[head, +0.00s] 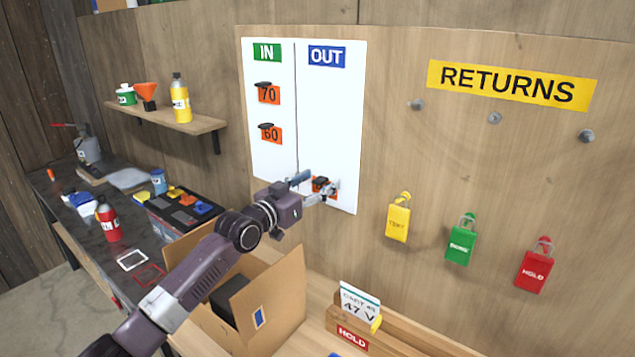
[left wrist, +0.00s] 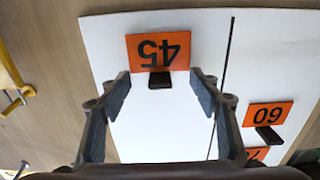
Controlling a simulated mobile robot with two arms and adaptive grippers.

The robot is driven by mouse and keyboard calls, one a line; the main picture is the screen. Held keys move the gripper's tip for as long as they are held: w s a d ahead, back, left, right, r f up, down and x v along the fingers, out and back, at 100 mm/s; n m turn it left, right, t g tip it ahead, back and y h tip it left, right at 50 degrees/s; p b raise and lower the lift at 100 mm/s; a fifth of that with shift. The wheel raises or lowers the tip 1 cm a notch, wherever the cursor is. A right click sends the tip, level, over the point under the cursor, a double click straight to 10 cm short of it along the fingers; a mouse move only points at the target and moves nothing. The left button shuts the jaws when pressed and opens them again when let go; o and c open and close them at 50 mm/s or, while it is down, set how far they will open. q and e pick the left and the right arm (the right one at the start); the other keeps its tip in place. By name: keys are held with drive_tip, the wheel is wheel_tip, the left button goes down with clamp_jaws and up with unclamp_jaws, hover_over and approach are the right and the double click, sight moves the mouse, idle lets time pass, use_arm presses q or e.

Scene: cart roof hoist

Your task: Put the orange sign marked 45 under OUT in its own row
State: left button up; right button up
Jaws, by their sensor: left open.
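The orange sign marked 45 (head: 320,184) is on the white board (head: 330,120), low in the OUT column and below the rows of 70 and 60. In the left wrist view the sign (left wrist: 158,49) appears upside down, flat on the board, with its dark grip (left wrist: 159,81) showing. The blue OUT label (head: 326,57) is at the top of that column. My left gripper (head: 318,188) is open at the sign; in the left wrist view its fingers (left wrist: 160,88) stand apart on either side of the dark grip. My right gripper is not in view.
Orange signs 70 (head: 268,94) and 60 (head: 271,133) hang under the green IN label (head: 267,53). Yellow, green and red padlocks (head: 533,270) hang at right. An open cardboard box (head: 270,300) stands below my arm. The board's upper OUT column is clear.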

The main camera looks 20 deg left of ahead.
use_arm(q)
drive_tip(key=shift+p+v, duration=0.75)
drive_tip(key=shift+v, duration=0.3)
drive_tip(key=p+v, duration=0.2)
drive_tip(key=v, duration=0.3)
drive_tip(key=v, duration=1.2)
